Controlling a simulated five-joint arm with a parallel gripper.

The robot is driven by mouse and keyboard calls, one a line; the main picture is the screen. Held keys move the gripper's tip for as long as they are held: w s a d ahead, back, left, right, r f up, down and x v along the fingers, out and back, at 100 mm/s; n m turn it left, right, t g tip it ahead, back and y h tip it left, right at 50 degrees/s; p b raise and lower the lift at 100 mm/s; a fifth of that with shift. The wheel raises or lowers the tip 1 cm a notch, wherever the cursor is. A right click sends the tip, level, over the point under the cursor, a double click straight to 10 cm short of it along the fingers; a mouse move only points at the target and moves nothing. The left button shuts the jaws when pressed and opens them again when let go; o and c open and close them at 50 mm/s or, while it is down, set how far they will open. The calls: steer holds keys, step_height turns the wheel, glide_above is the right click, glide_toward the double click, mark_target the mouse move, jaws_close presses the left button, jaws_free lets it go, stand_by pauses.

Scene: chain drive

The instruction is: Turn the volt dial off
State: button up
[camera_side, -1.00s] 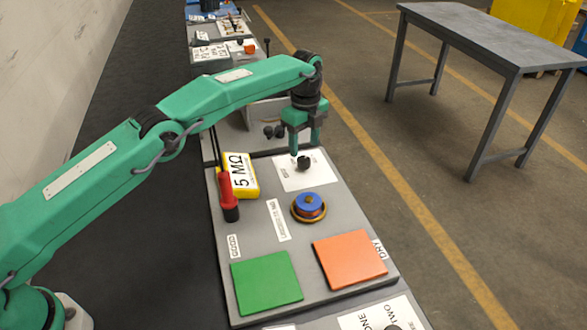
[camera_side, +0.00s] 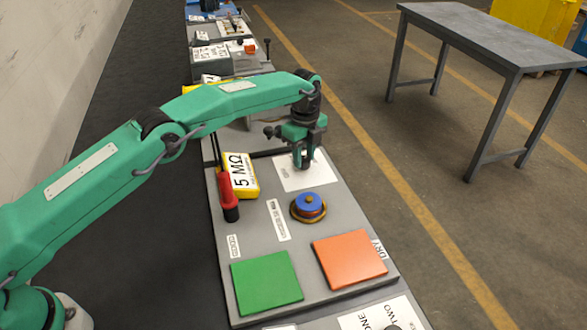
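The dial is a small black knob on a white plate (camera_side: 304,182) near the far end of the grey board. The knob is now mostly or wholly hidden by my gripper (camera_side: 304,163), which points down over the plate at the knob's place. The fingers overlap in this side view, so I cannot see the gap between them or whether they touch the knob. The marks on the plate are too small to read.
A yellow meter marked 5 MΩ (camera_side: 241,175) and a red-and-black probe (camera_side: 229,195) lie left of the plate. A blue round part (camera_side: 308,204) sits nearer. Green (camera_side: 267,283) and orange (camera_side: 350,259) pads lie at the board's near end. Other boards stand behind.

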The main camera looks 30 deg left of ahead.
steer(key=shift+n, duration=0.3)
steer(key=n, duration=0.6)
steer(key=shift+n, duration=0.3)
steer(key=n, duration=0.3)
steer(key=shift+n, duration=0.4)
steer(key=n, duration=0.3)
steer(key=shift+n, duration=0.3)
steer(key=n, duration=0.3)
steer(key=shift+n, duration=0.3)
steer(key=n, duration=0.3)
steer(key=shift+n, duration=0.3)
steer(key=n, duration=0.6)
